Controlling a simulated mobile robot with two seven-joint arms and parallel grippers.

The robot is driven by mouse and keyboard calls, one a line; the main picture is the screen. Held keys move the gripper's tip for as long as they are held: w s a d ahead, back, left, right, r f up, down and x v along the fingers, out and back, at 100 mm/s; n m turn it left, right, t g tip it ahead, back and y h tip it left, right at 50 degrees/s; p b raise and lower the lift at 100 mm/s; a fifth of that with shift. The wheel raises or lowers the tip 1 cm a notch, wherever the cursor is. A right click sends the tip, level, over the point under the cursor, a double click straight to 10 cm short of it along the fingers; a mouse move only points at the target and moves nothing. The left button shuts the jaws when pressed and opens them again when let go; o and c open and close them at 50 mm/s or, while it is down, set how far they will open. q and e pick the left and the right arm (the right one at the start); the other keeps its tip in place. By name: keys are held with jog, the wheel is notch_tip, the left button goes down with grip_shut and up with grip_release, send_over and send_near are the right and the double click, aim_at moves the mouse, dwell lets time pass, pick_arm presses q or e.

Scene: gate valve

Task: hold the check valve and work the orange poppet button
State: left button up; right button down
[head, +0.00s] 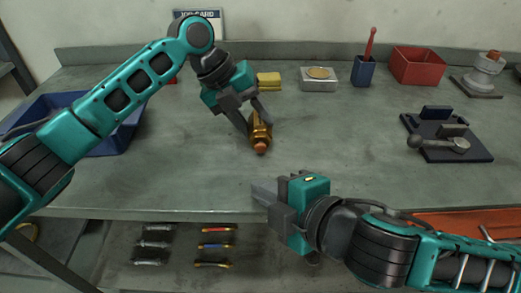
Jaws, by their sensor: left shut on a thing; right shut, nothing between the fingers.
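The brass check valve (259,128) is near the middle of the bench, with its orange poppet button (261,149) on the end toward me. My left gripper (256,120) reaches down from the upper left and is shut on the valve body. Its fingers hide part of the valve. I cannot tell whether the valve touches the bench top. My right gripper (261,195) is shut and empty at the bench's front edge, below the button and apart from it. Its fingertips point left.
A blue bin (62,105) stands at the left. A yellow sponge (269,80), silver box (318,78), blue holder (364,72), red bin (418,65) and grey valve-like part (483,75) line the back. A dark fixture (445,138) sits at the right. The centre-right bench is clear.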

dwell(0.3)
pick_arm(q)
jog(key=o, duration=1.2)
jog(key=shift+c, duration=0.2)
jog(key=shift+o, duration=0.4)
